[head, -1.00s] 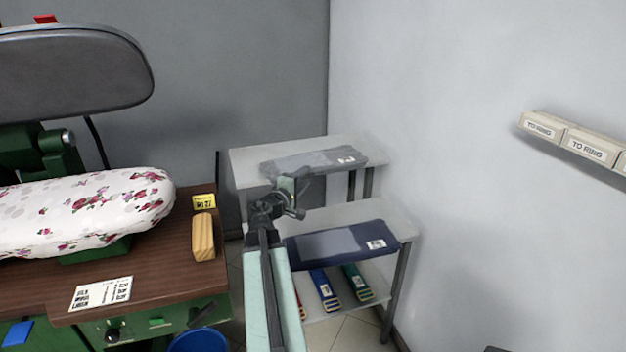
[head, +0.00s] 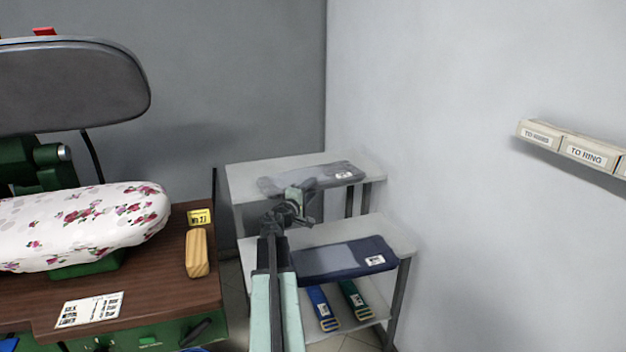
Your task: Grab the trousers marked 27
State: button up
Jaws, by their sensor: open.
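Folded grey trousers (head: 325,173) lie on the top shelf of a stepped rack, with a white label at their right end. Folded navy trousers (head: 335,259) with a grey panel lie on the shelf below, also with a white label (head: 375,260). The labels are too small to read, so I cannot tell which pair is marked 27. My gripper (head: 304,198) is open and empty in front of the rack. It hides part of the upper trousers' front edge and stands above and left of the navy pair; its exact distance is unclear.
The rack (head: 395,232) stands in the corner; blue and green items (head: 353,298) lie on its lowest shelf. At left is a pressing table (head: 150,235) with a floral padded board, wooden block (head: 197,254) and yellow card (head: 199,216). Labelled boxes (head: 586,152) sit on the right wall.

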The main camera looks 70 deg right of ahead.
jog(key=shift+d, duration=0.55)
jog(key=shift+a, duration=0.1)
grip_shut()
dwell(0.9)
